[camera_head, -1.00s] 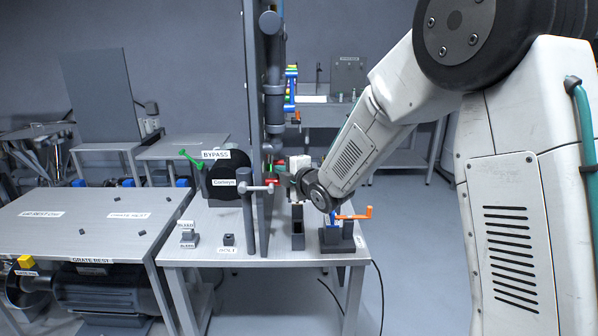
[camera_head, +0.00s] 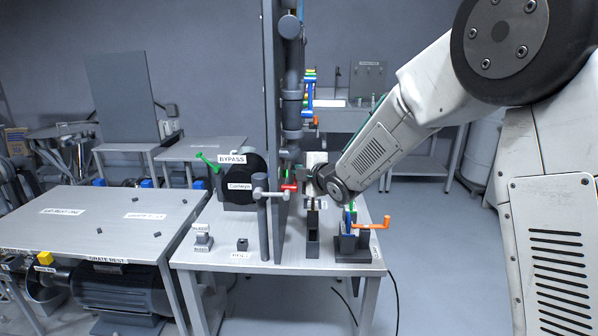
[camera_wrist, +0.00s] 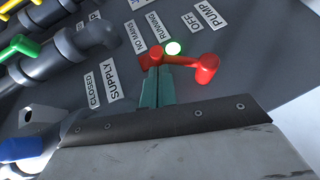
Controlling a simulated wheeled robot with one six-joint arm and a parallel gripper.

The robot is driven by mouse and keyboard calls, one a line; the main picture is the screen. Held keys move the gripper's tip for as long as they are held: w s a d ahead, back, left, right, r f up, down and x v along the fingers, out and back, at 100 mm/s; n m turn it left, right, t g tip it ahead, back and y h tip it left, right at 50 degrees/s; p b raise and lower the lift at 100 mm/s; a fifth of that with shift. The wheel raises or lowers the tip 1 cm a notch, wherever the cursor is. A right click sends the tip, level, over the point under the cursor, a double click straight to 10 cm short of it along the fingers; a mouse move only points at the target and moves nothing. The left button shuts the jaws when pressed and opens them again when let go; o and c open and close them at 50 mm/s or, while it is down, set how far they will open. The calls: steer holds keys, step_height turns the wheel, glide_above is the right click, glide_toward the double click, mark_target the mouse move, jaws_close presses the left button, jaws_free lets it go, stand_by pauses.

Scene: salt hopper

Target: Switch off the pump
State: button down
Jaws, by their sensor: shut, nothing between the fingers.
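The red pump handle (camera_wrist: 180,60) is on a grey panel in the wrist view, with its thick knob end to the right. The OFF label (camera_wrist: 192,23) and PUMP label (camera_wrist: 212,15) are above it. A lit green lamp (camera_wrist: 173,48) sits just above the handle, near the RUNNING label (camera_wrist: 153,22). My gripper (camera_wrist: 158,72) is shut and empty, its teal fingertips at the left part of the handle, touching or very close. In the head view the red handle (camera_head: 290,187) shows just left of my gripper (camera_head: 310,180).
Grey pipes with a green lever (camera_wrist: 18,45) and a yellow lever (camera_wrist: 37,2) are left in the wrist view. A blue part (camera_wrist: 20,148) is low left. In the head view, an orange-handled block (camera_head: 360,245) stands on the bench's right side, below my wrist. Floor right of the bench is clear.

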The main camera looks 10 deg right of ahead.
stand_by(0.4)
steer(key=v, duration=0.7)
steer(key=shift+s, duration=0.35)
steer(key=shift+d, duration=0.15)
